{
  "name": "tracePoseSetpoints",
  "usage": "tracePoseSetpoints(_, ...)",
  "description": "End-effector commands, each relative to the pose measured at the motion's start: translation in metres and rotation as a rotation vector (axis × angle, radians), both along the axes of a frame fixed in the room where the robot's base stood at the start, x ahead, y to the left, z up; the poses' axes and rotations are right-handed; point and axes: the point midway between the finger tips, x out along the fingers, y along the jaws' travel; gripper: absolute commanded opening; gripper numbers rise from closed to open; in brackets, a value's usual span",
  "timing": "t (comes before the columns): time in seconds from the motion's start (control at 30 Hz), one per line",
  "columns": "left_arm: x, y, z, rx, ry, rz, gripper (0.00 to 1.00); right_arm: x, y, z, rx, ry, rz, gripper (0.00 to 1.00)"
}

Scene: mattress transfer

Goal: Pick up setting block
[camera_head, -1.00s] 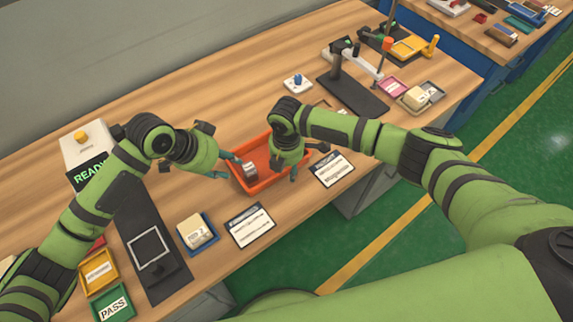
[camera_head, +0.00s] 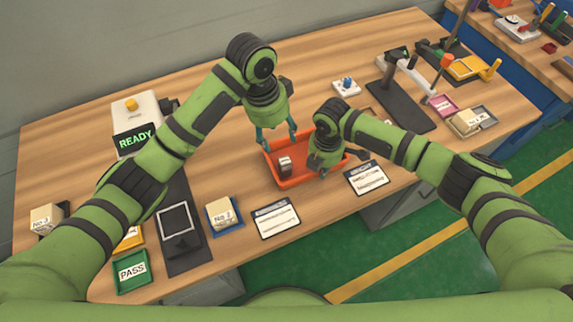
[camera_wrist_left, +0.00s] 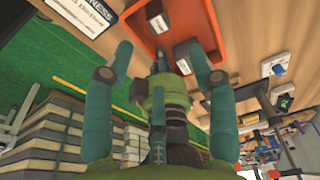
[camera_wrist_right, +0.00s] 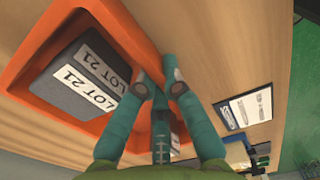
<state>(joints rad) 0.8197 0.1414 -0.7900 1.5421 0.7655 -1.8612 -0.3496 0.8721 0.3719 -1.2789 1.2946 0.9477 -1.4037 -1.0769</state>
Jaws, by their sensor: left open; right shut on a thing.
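The setting block (camera_head: 285,164), dark with white labels, lies in the orange tray (camera_head: 271,171). In the right wrist view the block (camera_wrist_right: 60,95) reads LOT 21 on its labels and sits inside the tray wall (camera_wrist_right: 122,32). My left gripper (camera_head: 277,140) is open, pointing down over the tray's back edge, apart from the block. It also shows in the left wrist view (camera_wrist_left: 165,65), fingers spread with the tray beyond. My right gripper (camera_head: 326,168) is at the tray's right side. In the right wrist view its fingertips (camera_wrist_right: 157,86) are shut on the tray's wall, beside the block.
Two white cards (camera_head: 276,220) (camera_head: 366,179) lie in front of and right of the tray. A blue tray with a cream block (camera_head: 223,216) and a black framed plate (camera_head: 178,222) are to the left. A black stand (camera_head: 402,103) is at back right.

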Motion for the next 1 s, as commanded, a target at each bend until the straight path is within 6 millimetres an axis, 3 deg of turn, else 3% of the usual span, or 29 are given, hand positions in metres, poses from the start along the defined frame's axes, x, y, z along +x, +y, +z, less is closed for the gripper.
tracePoseSetpoints(0.3, 0.001, -0.008, -0.050, 0.011, 0.009, -0.002, 0.57, 0.000, 0.000, 0.001, 0.001, -0.001, -0.001, 0.00)
tracePoseSetpoints(0.57, 0.002, -0.011, -0.071, 0.010, 0.007, -0.003, 0.57, 0.001, 0.000, 0.001, 0.002, -0.001, 0.000, 0.00)
tracePoseSetpoints(0.8, 0.004, -0.016, -0.105, 0.011, 0.006, -0.001, 0.57, 0.001, 0.001, 0.001, 0.002, -0.001, 0.000, 0.00)
tracePoseSetpoints(1.0, 0.005, -0.018, -0.115, 0.008, 0.003, -0.002, 0.57, 0.001, 0.001, 0.001, 0.002, -0.001, 0.000, 0.00)
